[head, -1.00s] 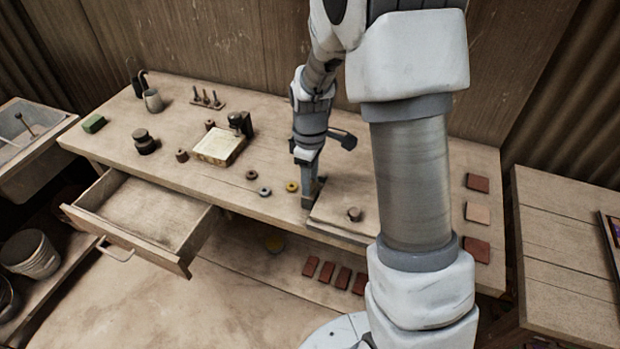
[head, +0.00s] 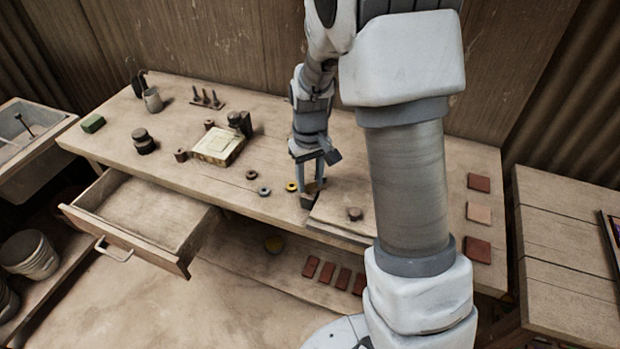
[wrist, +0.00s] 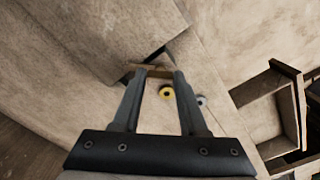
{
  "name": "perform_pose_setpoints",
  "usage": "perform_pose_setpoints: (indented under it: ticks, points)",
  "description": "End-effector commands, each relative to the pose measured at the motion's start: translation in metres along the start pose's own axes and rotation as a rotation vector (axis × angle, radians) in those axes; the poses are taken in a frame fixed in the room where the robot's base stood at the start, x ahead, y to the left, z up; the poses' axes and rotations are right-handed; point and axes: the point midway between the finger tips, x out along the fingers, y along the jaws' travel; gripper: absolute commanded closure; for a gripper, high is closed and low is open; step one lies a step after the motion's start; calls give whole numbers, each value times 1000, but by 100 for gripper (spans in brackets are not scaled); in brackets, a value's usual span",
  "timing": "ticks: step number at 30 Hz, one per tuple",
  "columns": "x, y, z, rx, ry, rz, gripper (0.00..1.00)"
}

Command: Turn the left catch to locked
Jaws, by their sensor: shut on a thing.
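The left catch shows as a brass-coloured bar (wrist: 152,71) between my fingertips in the wrist view. In the head view it is a small piece (head: 311,188) on a dark block (head: 308,201) at the left edge of the press's flat board (head: 340,222). My gripper (head: 309,186) points down over it, with a finger on each side. In the wrist view my gripper (wrist: 160,73) is shut on the bar. The fingers cover the bar's ends, so its exact angle is hard to tell.
A round knob (head: 355,213) stands on the board. A yellow ring (head: 291,186) and a grey ring (head: 264,190) lie just left of my gripper. An open drawer (head: 140,215) juts out at the left front. Red tiles (head: 478,181) lie at the right.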

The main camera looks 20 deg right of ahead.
Motion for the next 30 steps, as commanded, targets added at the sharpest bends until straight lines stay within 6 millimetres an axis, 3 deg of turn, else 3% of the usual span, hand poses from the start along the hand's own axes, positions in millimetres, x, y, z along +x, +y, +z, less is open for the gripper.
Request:
perform_pose_setpoints:
  ticks: [15, 30]
  points:
    - [-2, 0, -1, 427, 3, 0, 100]
    - [-1, 0, -1, 582, 3, 0, 100]
